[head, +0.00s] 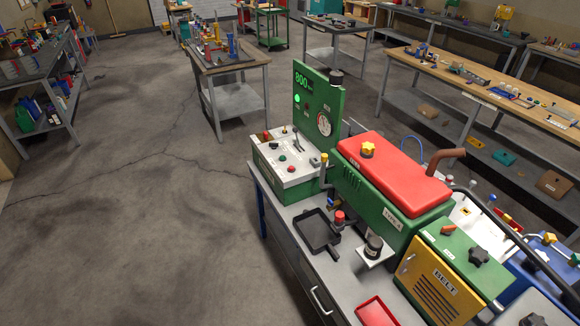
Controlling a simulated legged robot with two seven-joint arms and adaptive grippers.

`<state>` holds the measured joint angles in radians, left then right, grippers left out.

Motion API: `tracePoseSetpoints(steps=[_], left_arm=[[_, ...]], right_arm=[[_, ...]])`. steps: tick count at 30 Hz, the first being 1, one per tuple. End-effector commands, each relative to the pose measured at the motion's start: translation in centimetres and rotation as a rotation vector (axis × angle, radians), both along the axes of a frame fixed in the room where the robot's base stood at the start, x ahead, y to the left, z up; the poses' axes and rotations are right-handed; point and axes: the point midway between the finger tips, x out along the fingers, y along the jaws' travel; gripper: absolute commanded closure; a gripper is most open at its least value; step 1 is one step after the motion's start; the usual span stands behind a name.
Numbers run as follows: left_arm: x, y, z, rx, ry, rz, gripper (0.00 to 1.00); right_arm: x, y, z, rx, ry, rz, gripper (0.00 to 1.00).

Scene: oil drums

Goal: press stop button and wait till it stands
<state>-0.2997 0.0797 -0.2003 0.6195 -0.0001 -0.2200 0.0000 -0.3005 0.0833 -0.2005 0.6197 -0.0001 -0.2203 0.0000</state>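A green control box (275,185) with a pale sloping top stands on the near workbench. Its top carries a red button (291,169), a green button (282,157), another small red part (267,135) and small levers. The labels are too small to read, so I cannot tell which is the stop button. The green upright panel (333,98) behind it has a display (302,79) reading about 800, a lit green lamp (297,98) and a round white gauge (323,124). Neither of my grippers is in view.
A red-topped green machine (392,172) stands right of the control box. In front are a black tray (317,234), a red knob (339,216) and a red tray (375,312). A yellow belt cover (438,280) is at lower right. The floor at left is clear.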

Motion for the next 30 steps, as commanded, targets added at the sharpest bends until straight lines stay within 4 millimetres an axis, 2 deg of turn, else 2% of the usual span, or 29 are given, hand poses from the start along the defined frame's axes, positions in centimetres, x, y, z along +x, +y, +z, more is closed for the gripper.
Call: tracePoseSetpoints(steps=[11,12,18,19,30], left_arm=[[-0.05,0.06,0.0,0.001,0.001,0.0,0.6],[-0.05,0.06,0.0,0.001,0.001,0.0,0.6],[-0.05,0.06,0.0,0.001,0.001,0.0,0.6],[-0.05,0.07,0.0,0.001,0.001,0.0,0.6],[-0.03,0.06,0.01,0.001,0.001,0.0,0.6]], right_arm=[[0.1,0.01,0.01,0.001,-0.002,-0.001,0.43],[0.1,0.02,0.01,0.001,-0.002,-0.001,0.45],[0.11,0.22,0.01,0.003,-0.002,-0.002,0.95],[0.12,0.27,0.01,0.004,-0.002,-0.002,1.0],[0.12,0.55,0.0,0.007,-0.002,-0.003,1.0]])
